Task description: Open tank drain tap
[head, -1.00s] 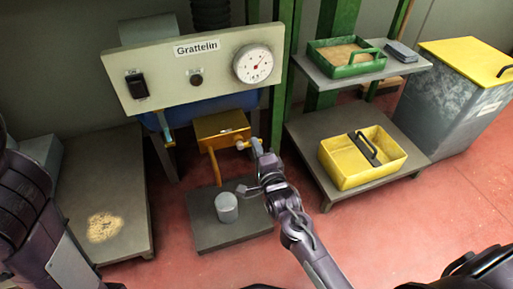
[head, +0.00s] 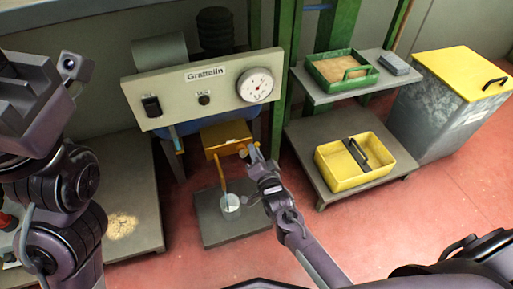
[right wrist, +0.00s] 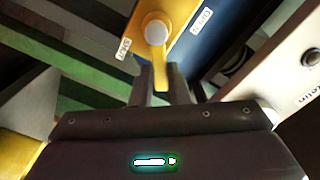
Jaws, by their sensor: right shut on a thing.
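The drain tap is a yellow-orange lever (right wrist: 160,72) on a pale round hub (right wrist: 156,30). The lever points down in the right wrist view, with the SHUT label (right wrist: 124,48) left of it and the OPEN label (right wrist: 207,15) up to the right. My right gripper (head: 249,155) is shut on the lever, at the right end of the yellow tank box (head: 226,136). A thin orange spout (head: 221,172) comes down from the box toward a grey cup (head: 230,204). Of my left arm, only links show at the left; its fingers are not visible.
The panel with a dial (head: 256,85) and a black switch (head: 151,106) is above the box. The cup stands on a low grey platform (head: 250,228). Shelves at right hold a green tray (head: 341,69) and a yellow crate (head: 340,176). Red floor is free in front.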

